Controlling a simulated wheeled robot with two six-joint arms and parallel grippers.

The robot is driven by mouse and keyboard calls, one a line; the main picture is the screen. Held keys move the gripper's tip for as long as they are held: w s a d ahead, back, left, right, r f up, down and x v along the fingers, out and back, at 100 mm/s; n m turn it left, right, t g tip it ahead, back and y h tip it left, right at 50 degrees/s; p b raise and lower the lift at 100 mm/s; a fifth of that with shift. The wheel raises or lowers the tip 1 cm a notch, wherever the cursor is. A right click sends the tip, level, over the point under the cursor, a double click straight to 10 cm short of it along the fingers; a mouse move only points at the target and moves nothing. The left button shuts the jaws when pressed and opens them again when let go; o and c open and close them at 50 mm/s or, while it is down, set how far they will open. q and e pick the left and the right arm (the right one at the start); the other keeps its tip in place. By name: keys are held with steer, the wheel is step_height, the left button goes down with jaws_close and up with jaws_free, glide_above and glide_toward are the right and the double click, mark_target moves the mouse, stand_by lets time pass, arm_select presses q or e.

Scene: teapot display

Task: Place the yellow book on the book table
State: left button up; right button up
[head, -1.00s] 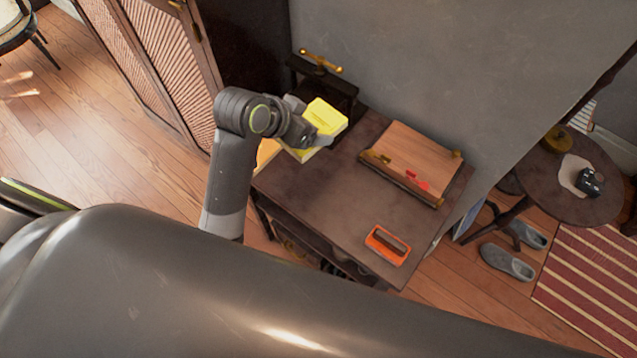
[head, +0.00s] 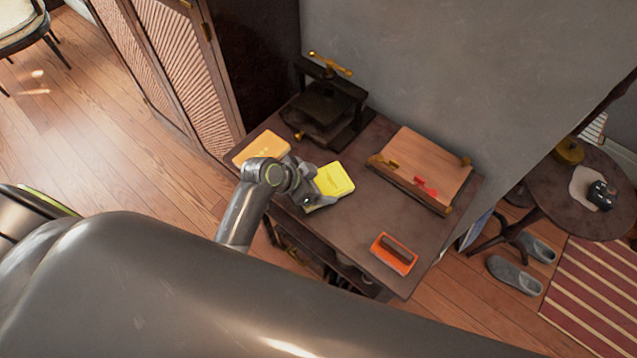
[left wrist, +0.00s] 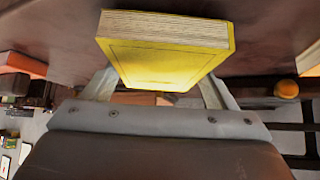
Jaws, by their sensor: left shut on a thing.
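The yellow book (head: 334,180) is at the fingers of my left gripper (head: 314,188), over the left part of the dark book table (head: 345,233). In the left wrist view the yellow book (left wrist: 165,55) sits between the two fingers of the gripper (left wrist: 160,92), its page edges facing up in the picture. The gripper is shut on it. I cannot tell whether the book touches the tabletop. My right gripper does not show.
An orange-yellow book (head: 262,146) lies on the table's left end. A black press (head: 325,105) with a brass handle stands at the back. A slanted wooden board (head: 425,165) and an orange tray (head: 394,254) are to the right. Bare tabletop lies between them.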

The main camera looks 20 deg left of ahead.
arm_select(q)
steer(key=shift+f, duration=0.25)
steer(key=shift+f, duration=0.15)
steer(key=o, duration=1.3)
steer(key=shift+r, duration=0.25)
steer(key=v, duration=1.2)
steer(key=shift+f, duration=0.1)
